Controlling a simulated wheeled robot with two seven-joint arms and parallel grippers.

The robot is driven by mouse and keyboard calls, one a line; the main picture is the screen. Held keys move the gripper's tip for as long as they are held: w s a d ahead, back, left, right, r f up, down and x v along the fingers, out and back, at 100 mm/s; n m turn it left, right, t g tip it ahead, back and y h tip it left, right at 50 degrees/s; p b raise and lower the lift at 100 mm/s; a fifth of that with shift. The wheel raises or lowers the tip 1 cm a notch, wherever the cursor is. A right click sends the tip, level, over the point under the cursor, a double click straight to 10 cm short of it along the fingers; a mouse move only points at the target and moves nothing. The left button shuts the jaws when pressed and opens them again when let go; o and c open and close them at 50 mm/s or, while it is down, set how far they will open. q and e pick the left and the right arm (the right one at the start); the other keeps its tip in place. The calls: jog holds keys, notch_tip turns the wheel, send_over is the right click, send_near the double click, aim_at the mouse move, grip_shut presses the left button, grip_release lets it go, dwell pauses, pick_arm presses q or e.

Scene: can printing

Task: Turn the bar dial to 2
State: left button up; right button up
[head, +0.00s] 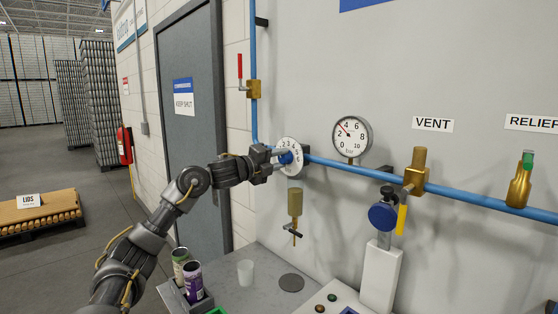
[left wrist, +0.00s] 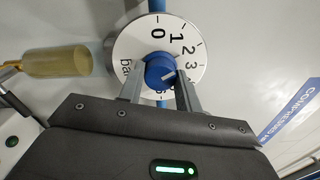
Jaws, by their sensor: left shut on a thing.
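The bar dial is a round white plate (head: 291,146) on the wall pipe, with numbers around its edge and a blue knob in its middle. The dial face (left wrist: 130,45) and blue knob (left wrist: 158,66) show close up in the left wrist view. A short white mark on the knob points right, roughly towards the 3; the exact setting is hard to tell. My left gripper (head: 280,156) reaches in from the left. Its fingers (left wrist: 160,90) are shut on the knob, one on each side, hiding the lower numbers. My right gripper is not in view.
A pressure gauge (head: 351,134) right of the dial has its red needle between 2 and 4. A brass filter bowl (head: 295,202) hangs below the dial. A red-handled valve (head: 253,88) is above left. Cans (head: 193,280) and a cup (head: 245,272) stand on the bench.

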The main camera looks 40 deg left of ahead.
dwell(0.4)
pick_arm(q)
jog(key=o, duration=1)
jog(key=shift+s, duration=0.1)
jog(key=s+a+b, duration=0.1)
jog(key=s+b, duration=0.7)
jog(key=s, duration=0.2)
jog(key=shift+s+f, duration=0.15)
jog(key=shift+s, duration=0.1)
jog(key=shift+a, duration=0.1)
